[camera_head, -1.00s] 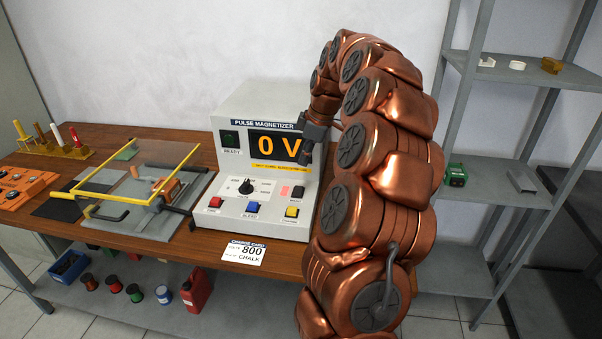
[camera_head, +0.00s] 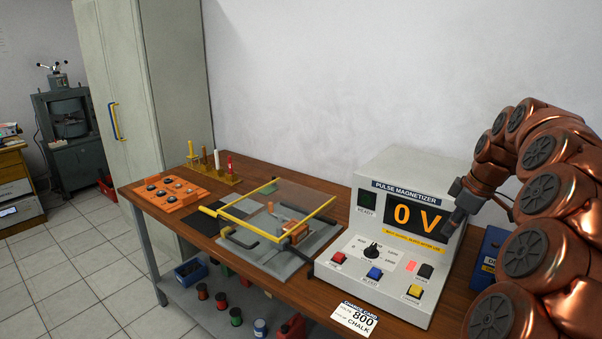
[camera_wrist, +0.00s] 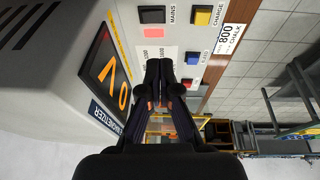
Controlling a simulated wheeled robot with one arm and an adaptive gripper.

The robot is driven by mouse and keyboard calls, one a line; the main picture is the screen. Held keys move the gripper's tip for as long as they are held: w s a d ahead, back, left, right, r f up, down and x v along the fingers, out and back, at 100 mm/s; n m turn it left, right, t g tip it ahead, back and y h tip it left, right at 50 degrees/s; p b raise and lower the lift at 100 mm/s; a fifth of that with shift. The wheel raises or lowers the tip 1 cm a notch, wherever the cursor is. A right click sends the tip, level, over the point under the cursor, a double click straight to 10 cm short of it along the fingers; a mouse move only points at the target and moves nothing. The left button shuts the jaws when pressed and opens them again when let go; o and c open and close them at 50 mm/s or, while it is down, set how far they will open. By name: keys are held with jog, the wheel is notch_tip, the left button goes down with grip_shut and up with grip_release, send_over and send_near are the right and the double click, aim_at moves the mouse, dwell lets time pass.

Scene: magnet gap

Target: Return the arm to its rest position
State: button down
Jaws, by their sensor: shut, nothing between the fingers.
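My copper arm (camera_head: 545,190) is bent at the right of the head view. My gripper (camera_head: 453,221) is in front of the pulse magnetizer (camera_head: 350,225), at the right side of its 0 V display (camera_head: 415,216). In the wrist view my gripper (camera_wrist: 159,68) is shut and empty, with the magnetizer's panel and its red, blue and yellow buttons behind it. I cannot tell whether the fingers touch the panel.
The magnetizer stands on a wooden bench (camera_head: 262,184). A yellow-framed clear guard (camera_head: 280,205) and an orange tray (camera_head: 170,190) are to its left. A charge card (camera_head: 355,318) reads 800, chalk. A blue box (camera_head: 490,255) is beside the arm.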

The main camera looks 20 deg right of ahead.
jog(key=s+a+r+m+g+p, duration=0.1)
jog(key=s+a, duration=0.3)
jog(key=a, duration=0.9)
jog(key=s+a+r+m+g+p, duration=0.15)
jog(key=s+a, duration=0.25)
jog(key=a, duration=0.8)
jog(key=s+a+f+m+g+p, duration=0.1)
jog(key=s+a+f+m, duration=0.1)
jog(key=s, duration=0.8)
jog(key=s+a+f+m+g+h+p, duration=0.1)
jog(key=s+a+f+m, duration=0.2)
jog(key=s, duration=0.8)
jog(key=a+f, duration=0.2)
jog(key=a, duration=0.1)
jog(key=shift+a+f+p, duration=0.2)
jog(key=shift+f+p, duration=0.1)
